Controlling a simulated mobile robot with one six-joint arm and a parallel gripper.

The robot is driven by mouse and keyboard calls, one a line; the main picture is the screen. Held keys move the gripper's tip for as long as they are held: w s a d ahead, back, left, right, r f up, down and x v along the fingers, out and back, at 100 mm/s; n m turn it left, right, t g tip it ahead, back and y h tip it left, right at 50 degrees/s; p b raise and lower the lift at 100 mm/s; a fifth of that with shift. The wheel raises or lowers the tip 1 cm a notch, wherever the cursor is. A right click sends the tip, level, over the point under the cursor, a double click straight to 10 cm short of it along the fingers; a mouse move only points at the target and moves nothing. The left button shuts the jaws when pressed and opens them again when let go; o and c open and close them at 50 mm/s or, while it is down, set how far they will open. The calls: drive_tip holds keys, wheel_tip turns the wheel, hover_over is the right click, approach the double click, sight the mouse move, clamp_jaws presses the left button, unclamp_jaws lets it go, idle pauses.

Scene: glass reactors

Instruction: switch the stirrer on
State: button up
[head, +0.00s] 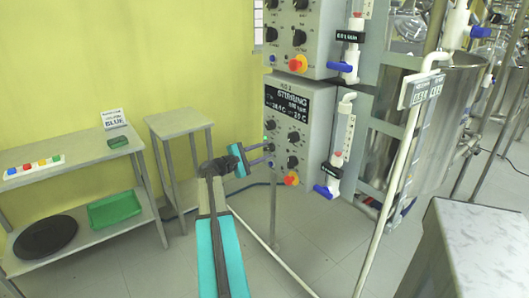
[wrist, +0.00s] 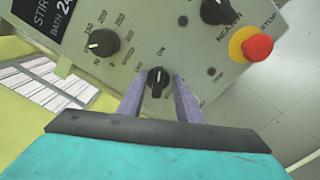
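The stirrer's grey control box (head: 290,135) hangs on the frame in the head view, with a dark display reading STIRRING (head: 287,100) above several black knobs. My gripper (head: 268,154) reaches its left side, level with the lower knobs. In the wrist view, a small black switch knob (wrist: 158,82) with ON printed above it sits between the two purple fingertips of my gripper (wrist: 158,88). A finger stands on each side of the knob, with a gap that seems to remain. Contact is not clear. The knob's pointer looks roughly upright in the wrist view.
A larger dial (wrist: 102,43) and a heater knob (wrist: 214,10) are close by. A red stop button (wrist: 257,47) on a yellow ring is at the right. A blue-handled valve (head: 328,190) and a steel vessel (head: 440,120) stand right of the box.

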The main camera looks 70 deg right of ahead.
drive_tip(key=shift+w, duration=0.1)
drive_tip(key=b+v, duration=0.1)
drive_tip(key=v, duration=1.2)
drive_tip(key=shift+a, duration=0.35)
drive_tip(key=shift+w, duration=0.1)
drive_tip(key=shift+w, duration=0.1)
